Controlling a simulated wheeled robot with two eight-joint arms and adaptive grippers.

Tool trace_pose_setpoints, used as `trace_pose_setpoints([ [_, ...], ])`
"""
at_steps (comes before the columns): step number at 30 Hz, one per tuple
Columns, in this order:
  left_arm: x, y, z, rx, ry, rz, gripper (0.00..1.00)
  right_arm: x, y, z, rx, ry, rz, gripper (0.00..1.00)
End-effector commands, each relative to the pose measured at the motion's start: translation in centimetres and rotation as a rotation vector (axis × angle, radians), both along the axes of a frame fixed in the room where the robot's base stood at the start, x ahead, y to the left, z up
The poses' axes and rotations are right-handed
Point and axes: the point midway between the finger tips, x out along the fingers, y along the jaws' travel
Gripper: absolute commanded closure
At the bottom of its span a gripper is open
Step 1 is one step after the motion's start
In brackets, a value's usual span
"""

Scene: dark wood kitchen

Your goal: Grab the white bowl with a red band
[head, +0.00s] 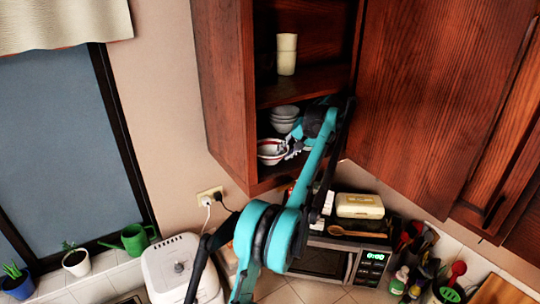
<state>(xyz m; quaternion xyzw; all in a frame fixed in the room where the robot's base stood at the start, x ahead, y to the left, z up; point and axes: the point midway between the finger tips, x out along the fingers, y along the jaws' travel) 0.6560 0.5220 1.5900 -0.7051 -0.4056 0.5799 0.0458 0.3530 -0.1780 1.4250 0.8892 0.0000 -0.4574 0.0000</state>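The white bowl with a red band (268,158) sits on the lower shelf of the open cabinet, near its front left. My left arm reaches up into the cabinet from below. My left gripper (291,149) is at the right side of this bowl, with its fingers at or very near the rim. The fingers are small here and overlap the bowl, so I cannot tell whether they are open or closed on it. My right gripper is not in view.
A stack of plain white bowls (285,113) stands just behind. Cream cups (287,54) stand on the upper shelf. The open cabinet door (430,100) is on the right. Below are a microwave (322,262) with a cream box (360,206) on top, and a white appliance (180,270).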

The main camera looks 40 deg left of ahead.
Motion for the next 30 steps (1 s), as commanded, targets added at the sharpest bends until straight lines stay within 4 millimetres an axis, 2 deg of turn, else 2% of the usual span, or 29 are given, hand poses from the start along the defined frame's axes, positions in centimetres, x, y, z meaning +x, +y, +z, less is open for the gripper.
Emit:
trace_pose_setpoints([
  [2, 0.0, 0.0, 0.0, 0.000, 0.000, 0.000, 1.00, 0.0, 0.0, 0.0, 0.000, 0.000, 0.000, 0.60],
  [14, 0.0, -0.1, 0.1, 0.000, 0.000, 0.000, 1.00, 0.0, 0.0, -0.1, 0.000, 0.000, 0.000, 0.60],
  [19, -0.3, -0.7, 0.7, 0.000, 0.000, 0.000, 1.00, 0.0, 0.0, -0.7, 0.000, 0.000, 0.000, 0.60],
  [30, -0.3, -0.7, 5.9, 0.001, 0.000, 0.000, 1.00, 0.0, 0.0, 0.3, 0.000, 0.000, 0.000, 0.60],
])
